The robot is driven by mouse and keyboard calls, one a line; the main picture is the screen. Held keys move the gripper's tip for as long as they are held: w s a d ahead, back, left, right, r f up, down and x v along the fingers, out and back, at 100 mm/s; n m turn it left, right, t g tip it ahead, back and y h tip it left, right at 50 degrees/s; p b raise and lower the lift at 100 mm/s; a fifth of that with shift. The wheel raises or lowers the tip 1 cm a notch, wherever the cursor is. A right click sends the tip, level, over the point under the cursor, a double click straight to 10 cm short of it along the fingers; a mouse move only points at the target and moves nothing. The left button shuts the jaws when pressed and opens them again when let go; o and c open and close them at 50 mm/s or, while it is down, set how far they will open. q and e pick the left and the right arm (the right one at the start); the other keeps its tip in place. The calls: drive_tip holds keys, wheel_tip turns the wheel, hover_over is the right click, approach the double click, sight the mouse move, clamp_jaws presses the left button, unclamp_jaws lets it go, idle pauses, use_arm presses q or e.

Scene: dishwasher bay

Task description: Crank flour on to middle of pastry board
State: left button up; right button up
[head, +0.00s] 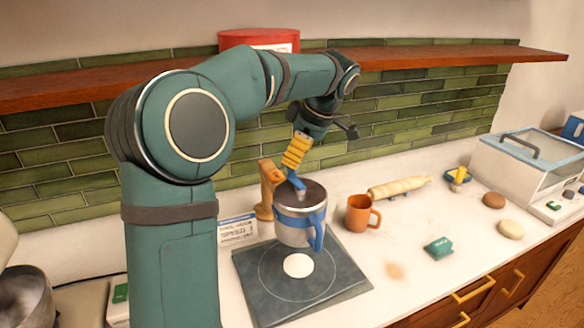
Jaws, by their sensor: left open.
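The dark grey pastry board (335,283) lies on the counter with a thin ring marked on it. A round white patch that looks like flour (298,265) is near the ring's middle. A grey metal flour sifter (297,230) with a blue band and side handle is just behind the patch. I cannot tell whether it touches the board. My left gripper (296,177) is open, its yellow ribbed fingers pointing down at the blue crank piece on the sifter's top. Contact there is unclear. My right gripper is not in view.
A wooden upright (267,190) and a printed card (236,229) are left of the sifter. An orange mug (360,213) is close on its right. Beyond are a rolling pin (397,188), a green block (438,248) and a clear-lidded box (530,165). A wooden shelf (450,54) runs above.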

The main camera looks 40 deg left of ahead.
use_arm(q)
drive_tip(key=shift+x, duration=1.55)
clamp_jaws()
